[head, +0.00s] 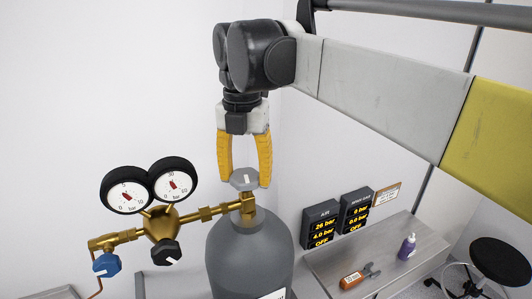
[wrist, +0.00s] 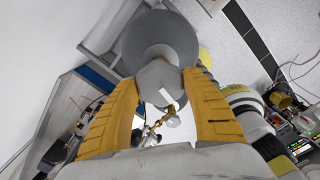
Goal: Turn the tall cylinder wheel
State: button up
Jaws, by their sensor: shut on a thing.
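The tall grey gas cylinder (head: 249,258) stands upright in the middle of the head view, its top below my arm. Its grey wheel (head: 244,178), with a white mark on top, sits above the brass valve (head: 248,204). My gripper (head: 245,182) points straight down with its yellow fingers on either side of the wheel, shut on it. In the wrist view the wheel (wrist: 158,82) lies between the fingertips (wrist: 160,84), with the cylinder (wrist: 155,40) beyond it. The far side of the wheel is hidden.
A brass regulator (head: 160,226) with two gauges (head: 149,184) and a blue knob (head: 106,263) extends left from the valve. A black stool (head: 500,258) stands far right.

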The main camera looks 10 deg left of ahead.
aim_at(246, 174)
dwell(0.3)
jog(key=o, duration=1.2)
notch_tip(246, 174, up, 12)
jog(key=shift+r, duration=0.1)
